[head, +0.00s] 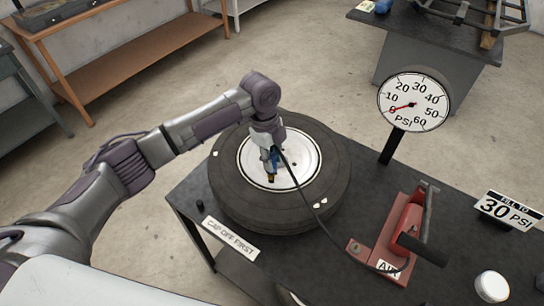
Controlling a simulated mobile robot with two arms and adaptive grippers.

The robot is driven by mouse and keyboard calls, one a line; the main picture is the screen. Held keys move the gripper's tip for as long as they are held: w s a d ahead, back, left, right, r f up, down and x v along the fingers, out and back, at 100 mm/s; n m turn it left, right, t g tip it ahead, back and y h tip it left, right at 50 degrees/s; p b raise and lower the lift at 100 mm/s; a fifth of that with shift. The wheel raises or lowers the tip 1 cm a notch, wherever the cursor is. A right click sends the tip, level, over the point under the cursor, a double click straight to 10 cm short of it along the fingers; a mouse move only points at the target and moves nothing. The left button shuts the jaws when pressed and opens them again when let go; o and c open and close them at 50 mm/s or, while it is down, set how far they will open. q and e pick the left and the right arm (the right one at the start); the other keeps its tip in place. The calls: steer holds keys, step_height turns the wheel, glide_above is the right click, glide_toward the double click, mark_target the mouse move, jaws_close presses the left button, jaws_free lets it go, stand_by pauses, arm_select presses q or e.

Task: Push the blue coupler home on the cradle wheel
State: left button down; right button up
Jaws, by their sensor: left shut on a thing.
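The cradle wheel (240,195) lies flat on the dark table, a black tyre around a white rim. My left gripper (272,154) points down over the rim and is shut on the blue coupler (274,163), which is partly hidden by the fingers. A brass-coloured tip (271,178) shows just below the coupler, over the rim. I cannot tell whether the coupler sits fully on the valve. A black hose (307,195) runs from the coupler to the red pump (408,225). My right gripper is not in view.
The PSI gauge (414,102) stands behind the pump, its needle near 0. A small black cap (200,205) stands by the "CAP OFF FIRST" sign (231,239).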

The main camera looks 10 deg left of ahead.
mark_target(272, 152)
arm_select(q)
steer(key=shift+f+b, duration=0.3)
steer(key=shift+f, duration=0.35)
steer(key=c, duration=0.8)
jaws_free()
steer(key=shift+r, duration=0.1)
step_height(272, 152, up, 2)
steer(key=p, duration=0.2)
steer(key=shift+r+p, duration=0.25)
steer(key=shift+p, duration=0.1)
steer(key=shift+r+p, duration=0.7)
steer(key=shift+r, duration=1.45)
